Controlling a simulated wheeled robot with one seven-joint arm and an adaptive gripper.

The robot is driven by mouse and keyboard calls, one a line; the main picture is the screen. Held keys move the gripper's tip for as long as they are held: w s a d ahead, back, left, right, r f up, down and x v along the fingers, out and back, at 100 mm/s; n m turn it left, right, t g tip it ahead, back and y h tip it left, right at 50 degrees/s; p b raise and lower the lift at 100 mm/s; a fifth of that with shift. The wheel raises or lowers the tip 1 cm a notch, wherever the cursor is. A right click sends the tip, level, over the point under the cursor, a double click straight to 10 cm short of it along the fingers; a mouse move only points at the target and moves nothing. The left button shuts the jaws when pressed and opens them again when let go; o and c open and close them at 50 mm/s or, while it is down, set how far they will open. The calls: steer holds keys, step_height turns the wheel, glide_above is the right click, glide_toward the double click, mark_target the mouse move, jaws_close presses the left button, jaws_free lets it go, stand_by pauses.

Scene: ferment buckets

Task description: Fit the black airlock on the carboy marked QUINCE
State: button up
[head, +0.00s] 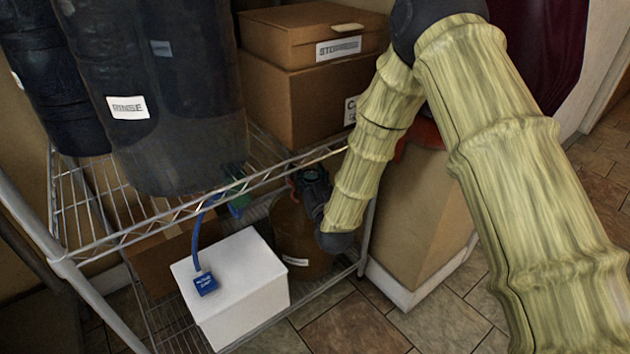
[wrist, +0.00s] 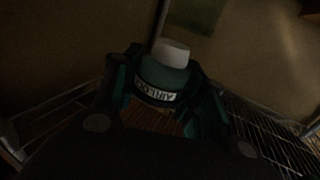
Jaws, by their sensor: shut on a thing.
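My gripper (head: 311,186) is at the lower shelf, at the top of a brown carboy (head: 300,240). The carboy has a white label (head: 295,261) too small to read, so I cannot tell if it says QUINCE. In the wrist view my gripper (wrist: 165,92) is shut on a dark, greenish airlock (wrist: 166,78) with a white top and a label reading "AIRLO", its end cut off. The airlock looks dark green rather than plain black. My fingers hide its lower end, and I cannot tell whether it touches the carboy.
A large dark bucket labelled RINSE (head: 165,90) stands on the upper wire shelf (head: 200,203). Cardboard boxes (head: 310,95) sit above; a tan bin (head: 425,215) stands right.

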steer(key=shift+w+a+f, duration=0.1)
steer(key=shift+w+a, duration=0.5)
steer(key=shift+w, duration=0.3)
steer(key=shift+w+a+f, duration=0.1)
steer(key=shift+w+a, duration=0.5)
steer(key=shift+w, duration=0.25)
steer(key=shift+f+p, duration=0.35)
steer(key=shift+f, duration=0.65)
stand_by(3.2)
steer(key=o, duration=1.1)
steer(key=v, duration=1.2)
steer(key=shift+s, duration=0.1)
